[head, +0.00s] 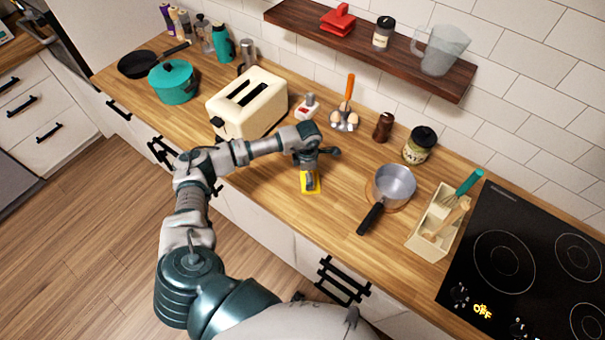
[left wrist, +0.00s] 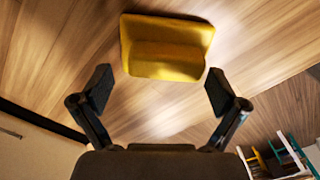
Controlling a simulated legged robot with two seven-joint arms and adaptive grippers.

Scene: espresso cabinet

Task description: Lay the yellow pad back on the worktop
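The yellow pad (head: 316,187) appears to lie on the wooden worktop (head: 262,187), in front of the toaster and left of the saucepan. It also shows at the top of the left wrist view (left wrist: 167,45), with a raised ridge across its middle. My left gripper (head: 310,178) is over the pad in the head view and hides part of it. In the left wrist view my left gripper (left wrist: 158,84) has its fingers spread wide, with nothing between the tips. The pad is just beyond them. My right gripper is not in view.
A cream toaster (head: 247,103) stands behind and left of the gripper. A saucepan (head: 390,186) and a utensil box (head: 437,222) stand to the right, before the black hob (head: 530,262). A wooden shelf (head: 375,48) overhangs the back. Bare worktop surrounds the pad.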

